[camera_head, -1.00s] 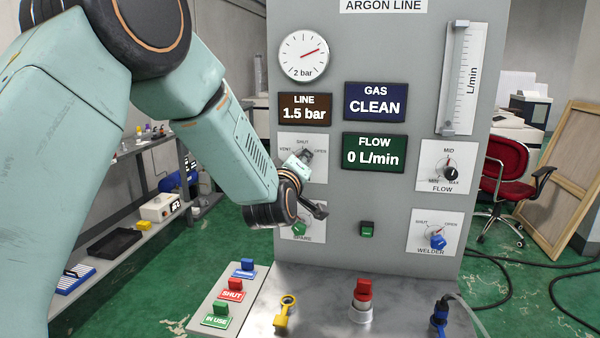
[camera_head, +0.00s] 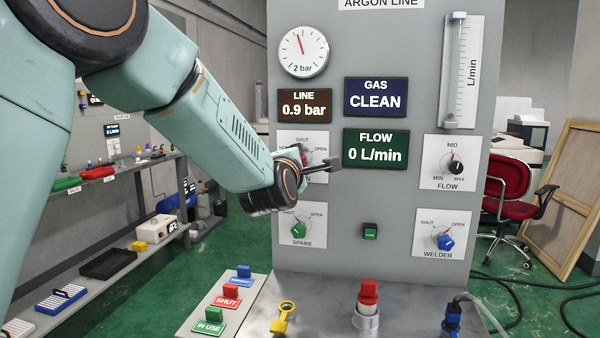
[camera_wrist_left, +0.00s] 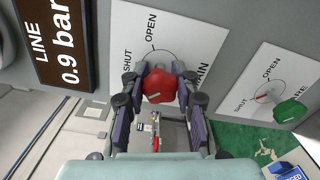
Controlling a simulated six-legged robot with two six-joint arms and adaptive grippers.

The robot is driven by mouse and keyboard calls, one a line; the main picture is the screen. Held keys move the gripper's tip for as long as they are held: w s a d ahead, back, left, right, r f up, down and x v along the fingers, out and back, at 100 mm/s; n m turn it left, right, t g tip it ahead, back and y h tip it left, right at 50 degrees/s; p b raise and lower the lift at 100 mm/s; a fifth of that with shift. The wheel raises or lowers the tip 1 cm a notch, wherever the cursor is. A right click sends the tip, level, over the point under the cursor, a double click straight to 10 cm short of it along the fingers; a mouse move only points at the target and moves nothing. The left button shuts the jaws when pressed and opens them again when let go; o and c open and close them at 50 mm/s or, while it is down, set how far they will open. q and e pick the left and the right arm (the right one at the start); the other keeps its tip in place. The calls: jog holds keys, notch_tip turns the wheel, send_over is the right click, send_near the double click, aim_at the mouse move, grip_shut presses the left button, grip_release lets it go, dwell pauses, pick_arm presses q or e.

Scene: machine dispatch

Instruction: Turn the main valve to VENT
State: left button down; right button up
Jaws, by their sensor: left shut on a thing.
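The main valve's white plate (camera_head: 288,139) is on the panel's left side, mostly behind my left gripper (camera_head: 315,165). In the left wrist view its red knob (camera_wrist_left: 160,85) sits between the fingers of my left gripper (camera_wrist_left: 158,78), which is shut on it. The labels SHUT, OPEN and MAIN show on the plate (camera_wrist_left: 195,35); VENT is hidden. I cannot tell exactly where the knob points. The LINE display (camera_head: 304,106) reads 0.9 bar, and the gauge (camera_head: 303,52) needle points up and slightly left. My right gripper is out of view.
The SPARE valve (camera_head: 301,226) with a green knob is just below. The FLOW knob (camera_head: 455,162) and the blue WELDER knob (camera_head: 445,241) are on the right. A steel ledge (camera_head: 320,290) below holds a yellow key-like part (camera_head: 284,316) and a red-topped fitting (camera_head: 368,298).

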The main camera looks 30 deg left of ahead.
pick_arm(q)
jog(key=shift+f+n+b, duration=0.15)
jog(key=shift+n+b, duration=0.65)
jog(key=shift+n, duration=0.15)
jog(key=shift+f+n+b, duration=0.1)
jog(key=shift+n+b, duration=0.65)
jog(key=shift+n, duration=0.2)
jog(key=c, duration=1.5)
grip_release()
jog(key=o, duration=0.5)
jog(key=shift+s+r, duration=0.15)
jog(key=shift+v, duration=3.65)
